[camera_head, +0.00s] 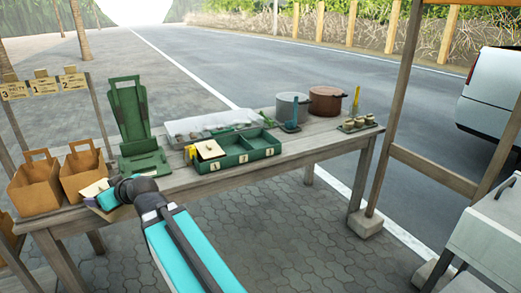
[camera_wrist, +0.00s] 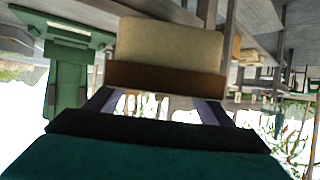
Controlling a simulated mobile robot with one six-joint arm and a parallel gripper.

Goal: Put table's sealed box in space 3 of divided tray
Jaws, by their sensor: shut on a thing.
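My gripper (camera_head: 106,197) is at the table's near left, in front of the paper bags. It is shut on a box with a cream top and brown side (camera_head: 94,188); in the wrist view the box (camera_wrist: 168,45) sits between the two fingers (camera_wrist: 160,105). The green divided tray (camera_head: 236,161) lies mid-table, right of my gripper. A similar cream-topped box (camera_head: 210,149) is at its left compartment, with a yellow item beside it. The middle and right compartments look empty. The small number tags on its front are hard to read.
Two brown bags (camera_head: 35,188) (camera_head: 84,173) stand at the table's left, under number signs. A tall green stand (camera_head: 130,115) rises between bags and tray. Pots (camera_head: 326,101) and a cup tray (camera_head: 360,124) stand at right.

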